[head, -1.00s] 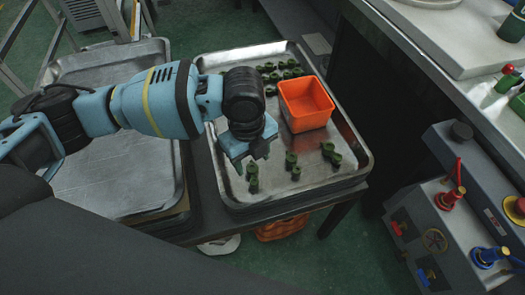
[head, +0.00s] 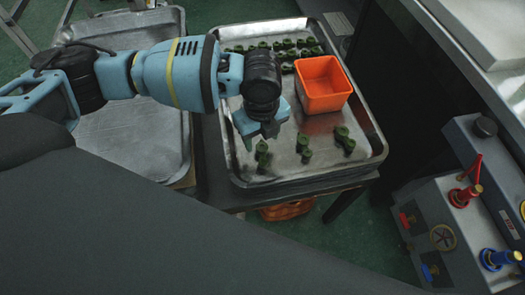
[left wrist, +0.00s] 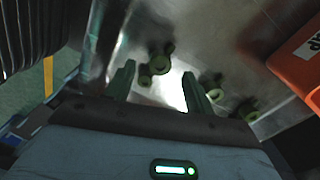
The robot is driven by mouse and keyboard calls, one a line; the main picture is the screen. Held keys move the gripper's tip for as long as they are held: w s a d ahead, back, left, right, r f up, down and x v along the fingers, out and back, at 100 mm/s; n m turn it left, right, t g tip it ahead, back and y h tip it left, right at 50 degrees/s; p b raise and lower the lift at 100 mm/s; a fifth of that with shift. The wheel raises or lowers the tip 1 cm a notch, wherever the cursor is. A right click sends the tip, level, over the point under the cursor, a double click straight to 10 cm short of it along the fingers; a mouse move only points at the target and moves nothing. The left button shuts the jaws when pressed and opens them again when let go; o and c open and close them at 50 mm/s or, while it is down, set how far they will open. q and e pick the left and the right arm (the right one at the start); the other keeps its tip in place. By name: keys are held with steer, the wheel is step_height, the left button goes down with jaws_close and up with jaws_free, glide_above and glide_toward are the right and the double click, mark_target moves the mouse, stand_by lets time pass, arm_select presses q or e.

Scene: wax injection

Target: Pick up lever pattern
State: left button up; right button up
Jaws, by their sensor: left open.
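Several dark green lever patterns lie on the metal tray (head: 238,165). The nearest lever pattern (head: 262,157) is just below my left gripper (head: 258,138), at the tray's front left. Another lever pattern (head: 304,148) and a further one (head: 344,139) lie to its right. In the left wrist view, my open left gripper (left wrist: 158,84) points at a lever pattern (left wrist: 155,62), which shows beyond and between the fingertips, not gripped. A second pattern (left wrist: 212,90) shows just right of the right finger. My right gripper is not in view.
An orange bin (head: 323,85) stands on the tray's right part, with more green patterns (head: 285,47) behind it. A second tray (head: 130,135) at left looks empty. A grey machine (head: 465,195) with red and blue handles stands at right.

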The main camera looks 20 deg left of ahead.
mark_target(262, 146)
arm_select(q)
step_height(262, 146, down, 3)
steer(key=shift+r, duration=0.2)
steer(key=shift+f, duration=0.3)
steer(key=c, duration=1)
steer(key=shift+c, duration=0.2)
steer(key=shift+r, duration=0.2)
step_height(262, 146, up, 10)
steer(key=p, duration=0.1)
steer(key=shift+f, duration=0.15)
